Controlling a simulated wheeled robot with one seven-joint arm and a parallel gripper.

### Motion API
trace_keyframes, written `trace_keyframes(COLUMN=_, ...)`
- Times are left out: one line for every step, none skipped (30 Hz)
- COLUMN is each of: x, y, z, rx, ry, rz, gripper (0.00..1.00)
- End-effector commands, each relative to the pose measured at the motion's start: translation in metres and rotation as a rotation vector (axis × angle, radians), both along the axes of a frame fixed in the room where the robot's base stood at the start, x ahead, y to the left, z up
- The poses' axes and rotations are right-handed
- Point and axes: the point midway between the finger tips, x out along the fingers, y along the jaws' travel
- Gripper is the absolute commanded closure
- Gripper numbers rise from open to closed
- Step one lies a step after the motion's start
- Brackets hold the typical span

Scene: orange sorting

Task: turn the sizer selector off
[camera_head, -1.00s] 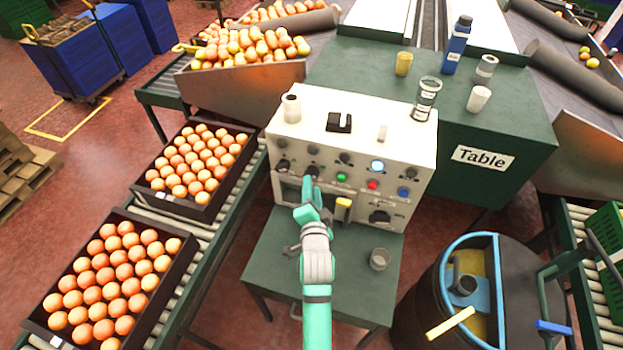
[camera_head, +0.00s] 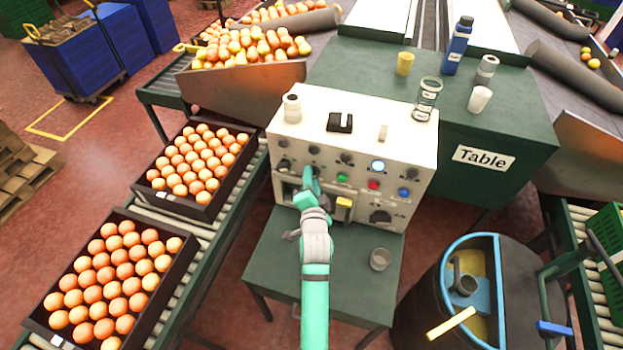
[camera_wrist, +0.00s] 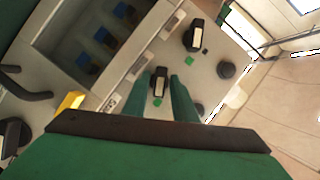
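A white control panel (camera_head: 345,125) stands on a green table, with knobs, coloured buttons and a yellow handle on its front. My gripper (camera_head: 309,178) is at the left part of this front. In the wrist view, my gripper (camera_wrist: 161,92) is open. Its two green fingers stand either side of a black selector knob (camera_wrist: 160,83) with a pale mark, with visible gaps; I cannot tell its depth between them. A similar black selector (camera_wrist: 194,36) is above it, beside a green mark. The labels are too small to read, so I cannot tell which is the sizer selector.
A round black knob (camera_wrist: 227,70) is right of the fingers. The yellow handle (camera_head: 344,203) sticks out right of my gripper. A small grey cup (camera_head: 380,259) stands on the table below. Orange crates (camera_head: 205,208) line the conveyor at left.

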Motion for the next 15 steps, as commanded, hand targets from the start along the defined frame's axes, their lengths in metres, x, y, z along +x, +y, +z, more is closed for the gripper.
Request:
trace_keyframes(x=-0.0001, y=-0.0003, z=-0.0001, rx=-0.003, ry=0.002, rz=0.0, gripper=0.97)
trace_keyframes(x=-0.0001, y=-0.0003, z=0.0001, rx=-0.006, ry=0.002, rz=0.0, gripper=0.97)
trace_keyframes(x=0.0, y=-0.0002, z=0.0002, rx=-0.012, ry=0.004, rz=-0.001, gripper=0.97)
trace_keyframes(x=0.0, y=-0.0002, z=0.0005, rx=-0.017, ry=0.005, rz=-0.001, gripper=0.97)
trace_keyframes(x=0.0, y=0.0, z=0.0006, rx=-0.024, ry=0.007, rz=-0.001, gripper=0.97)
trace_keyframes(x=0.0001, y=0.0001, z=0.0009, rx=-0.035, ry=0.011, rz=0.0, gripper=0.97)
trace_keyframes(x=0.0001, y=0.0002, z=0.0009, rx=-0.046, ry=0.014, rz=0.0, gripper=0.97)
trace_keyframes(x=0.0001, y=0.0002, z=0.001, rx=-0.06, ry=0.018, rz=0.0, gripper=0.97)
trace_keyframes(x=0.0002, y=0.0004, z=0.0015, rx=-0.078, ry=0.024, rz=0.0, gripper=0.97)
trace_keyframes(x=0.0002, y=0.0005, z=0.0015, rx=-0.094, ry=0.029, rz=-0.001, gripper=0.97)
trace_keyframes(x=0.0002, y=0.0004, z=0.0015, rx=-0.112, ry=0.036, rz=-0.001, gripper=0.97)
trace_keyframes(x=0.0002, y=0.0005, z=0.0018, rx=-0.138, ry=0.044, rz=-0.001, gripper=0.97)
trace_keyframes(x=0.0003, y=0.0006, z=0.0017, rx=-0.159, ry=0.051, rz=-0.001, gripper=0.97)
trace_keyframes(x=0.0003, y=0.0008, z=0.0016, rx=-0.182, ry=0.059, rz=0.0, gripper=0.97)
trace_keyframes(x=0.0004, y=0.0011, z=0.0019, rx=-0.214, ry=0.069, rz=0.0, gripper=0.97)
